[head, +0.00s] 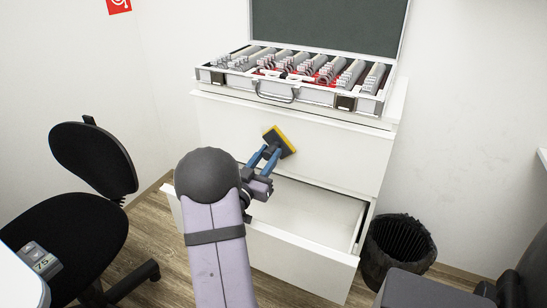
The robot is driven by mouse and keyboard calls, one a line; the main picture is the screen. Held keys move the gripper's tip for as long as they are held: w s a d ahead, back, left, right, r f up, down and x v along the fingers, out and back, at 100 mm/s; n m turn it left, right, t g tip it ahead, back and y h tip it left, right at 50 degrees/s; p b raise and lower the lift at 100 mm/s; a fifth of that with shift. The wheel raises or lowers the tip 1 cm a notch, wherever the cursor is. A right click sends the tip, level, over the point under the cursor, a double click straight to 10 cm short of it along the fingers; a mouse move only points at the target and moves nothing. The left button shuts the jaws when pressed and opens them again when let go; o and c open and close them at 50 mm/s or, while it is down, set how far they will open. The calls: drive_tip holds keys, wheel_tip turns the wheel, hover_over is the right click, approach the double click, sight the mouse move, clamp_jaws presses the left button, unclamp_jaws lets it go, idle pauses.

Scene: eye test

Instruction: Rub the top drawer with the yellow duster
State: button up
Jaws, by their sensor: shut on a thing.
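The yellow duster (281,141) shows as a dark block with a yellow edge. It is held tilted in front of the white top drawer (338,155), and looks to be at its face; I cannot tell if it touches. My gripper (268,154), with blue fingers, is shut on the duster from the lower left. The top drawer is closed. My arm hides part of the cabinet's lower left.
A lower drawer (301,258) is pulled out below. An open case of trial lenses (295,89) stands on the cabinet. A black chair (85,195) is at left, a black bin (399,247) at right, and a dark seat (425,290) at the lower right.

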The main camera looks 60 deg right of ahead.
drive_tip(key=shift+w, duration=0.35)
drive_tip(key=shift+w, duration=1.25)
drive_tip(key=shift+w+r, duration=0.1)
drive_tip(key=shift+r, duration=0.1)
drive_tip(key=shift+s+d, duration=0.1)
drive_tip(key=shift+s, duration=1.55)
